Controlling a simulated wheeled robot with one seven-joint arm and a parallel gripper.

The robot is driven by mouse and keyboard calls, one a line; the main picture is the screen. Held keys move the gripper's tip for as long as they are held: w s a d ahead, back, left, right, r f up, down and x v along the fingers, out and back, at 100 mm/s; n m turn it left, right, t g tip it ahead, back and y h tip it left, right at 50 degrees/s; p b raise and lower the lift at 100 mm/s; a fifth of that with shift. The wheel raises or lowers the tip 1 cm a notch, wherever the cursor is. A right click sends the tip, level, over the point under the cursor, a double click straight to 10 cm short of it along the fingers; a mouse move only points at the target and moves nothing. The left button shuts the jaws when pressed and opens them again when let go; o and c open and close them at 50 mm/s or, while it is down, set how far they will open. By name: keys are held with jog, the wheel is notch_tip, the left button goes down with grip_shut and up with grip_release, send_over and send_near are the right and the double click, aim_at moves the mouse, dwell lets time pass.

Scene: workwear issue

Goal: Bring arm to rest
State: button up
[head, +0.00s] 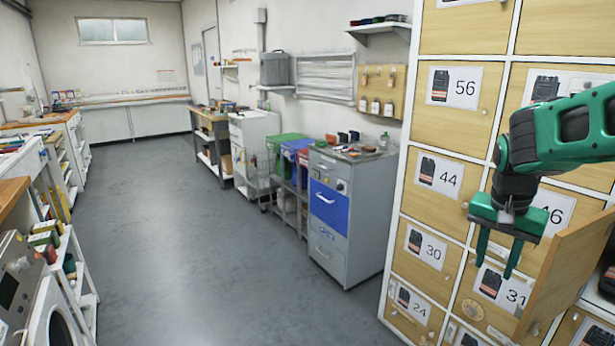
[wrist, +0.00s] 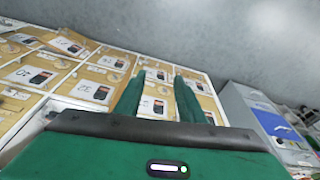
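My green and black arm reaches in from the right in the head view. My gripper (head: 496,257) points down in front of the locker wall (head: 396,206), near the doors numbered 46 and 31. Its two green fingers are apart with nothing between them. In the wrist view my gripper (wrist: 155,90) also shows its fingers spread and empty, with numbered doors behind them. An open wooden locker door (head: 568,262) stands out just to the right of the fingers. I cannot tell whether the gripper touches any door.
A grey cabinet with a blue drawer (head: 329,205) stands left of the lockers. A workbench (head: 213,136) is farther back. Shelves (head: 72,268) and a white front-loading machine (head: 52,318) line the left side. The grey floor (head: 190,240) between is clear.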

jog(key=s+a+f+n+t+y, duration=0.25)
jog(key=s+a+n, duration=0.45)
jog(key=a+n, duration=0.35)
jog(key=s+d+f+m+g, duration=0.1)
jog(key=s+d+m+g, duration=0.1)
jog(key=s+d, duration=0.3)
jog(key=s+d+m+g, duration=0.2)
jog(key=s+d+m, duration=0.3)
jog(key=s, duration=0.6)
jog(key=shift+s+d+f, duration=0.2)
jog(key=shift+f, duration=0.2)
jog(key=shift+h, duration=0.25)
jog(key=shift+c, duration=0.6)
